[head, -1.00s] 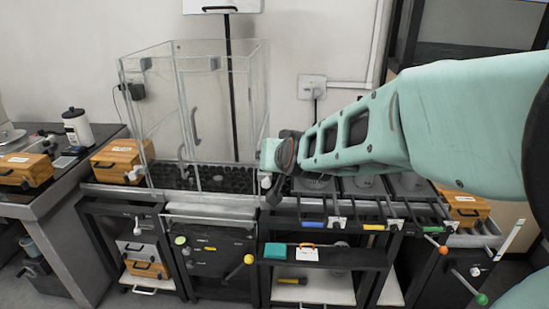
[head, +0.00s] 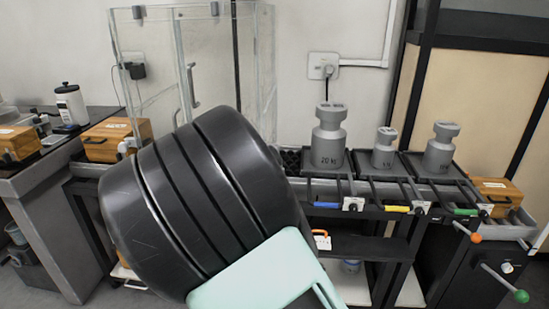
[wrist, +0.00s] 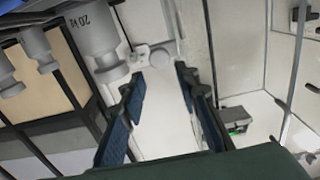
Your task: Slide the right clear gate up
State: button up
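A clear-walled enclosure (head: 145,45) stands at the back left in the head view. A dark upright handle (head: 193,86) shows on a clear panel there. My arm hides the lower front and right part of the enclosure, so I cannot tell how high the right gate sits. In the wrist view, clear panels with pale edges (wrist: 297,70) and dark handles (wrist: 300,18) are at the right, beside my gripper. My gripper (wrist: 160,80) is open, its two blue-padded fingers apart with only wall behind the gap. It is hidden in the head view.
Grey weights, one marked 20 kg (head: 328,140), stand on dark platforms at right; it shows in the wrist view (wrist: 95,40). A wall outlet (head: 323,66) is behind. Wooden boxes (head: 115,140) sit left of the enclosure. Coloured levers (head: 468,232) stick out at front right.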

jog(key=w+b, duration=0.1)
jog(key=w, duration=0.7)
jog(key=shift+w+d, duration=0.1)
jog(key=shift+w, duration=0.3)
jog(key=shift+c, duration=0.5)
grip_shut()
